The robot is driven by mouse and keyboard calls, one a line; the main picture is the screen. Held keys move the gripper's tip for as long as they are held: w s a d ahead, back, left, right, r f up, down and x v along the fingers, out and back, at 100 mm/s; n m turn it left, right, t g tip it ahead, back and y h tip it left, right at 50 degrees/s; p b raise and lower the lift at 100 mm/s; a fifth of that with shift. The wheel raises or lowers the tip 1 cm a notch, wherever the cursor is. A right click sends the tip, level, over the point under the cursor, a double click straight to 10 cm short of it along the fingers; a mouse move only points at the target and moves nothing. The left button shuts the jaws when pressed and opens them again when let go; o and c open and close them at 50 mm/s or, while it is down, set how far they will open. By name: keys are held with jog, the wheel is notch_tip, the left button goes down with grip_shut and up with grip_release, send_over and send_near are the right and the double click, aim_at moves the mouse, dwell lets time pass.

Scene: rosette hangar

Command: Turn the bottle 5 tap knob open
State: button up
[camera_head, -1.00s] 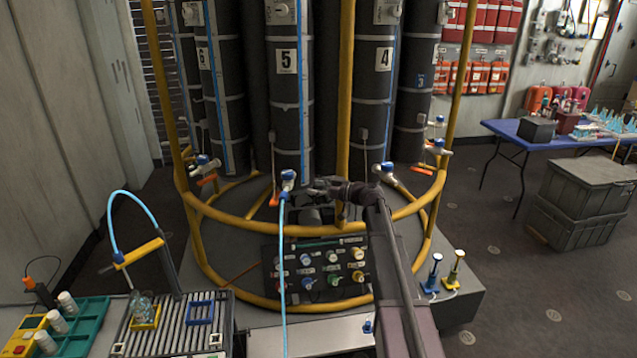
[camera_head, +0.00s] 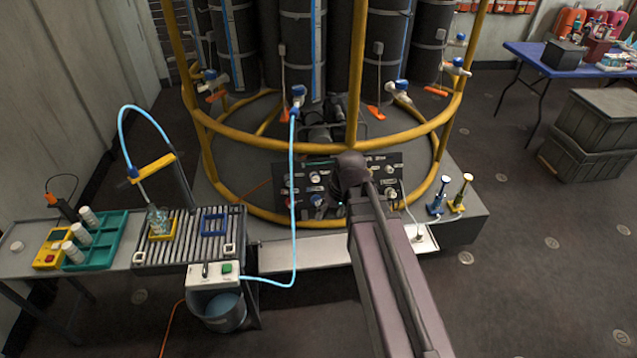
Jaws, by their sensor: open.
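Bottle 5 (camera_head: 303,45) is the dark cylinder at the middle of the rack; its number shows only in the earlier view. Its tap (camera_head: 297,98) sits at the bottle's foot, with a blue knob (camera_head: 298,90) and a light blue hose (camera_head: 292,190) hanging from it. An orange piece (camera_head: 285,115) shows beside it. I cannot tell how far the knob is turned. My arm reaches up from the bottom right, and its dark wrist is in front of the control panel, below and right of the tap.
Yellow rack rails (camera_head: 330,145) curve in front of the bottles, with an upright post right of the tap. A control panel (camera_head: 300,190) stands below. A roller bench (camera_head: 185,245) is at left, crates (camera_head: 605,120) at right. Floor at lower right is clear.

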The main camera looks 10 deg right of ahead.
jog(key=s+d+m+h, duration=0.2)
jog(key=s, duration=0.3)
jog(key=shift+s+d+f+g+h, duration=0.2)
jog(key=shift+s+f+g+h, duration=0.1)
jog(key=shift+g, duration=0.1)
jog(key=shift+c, duration=1.4)
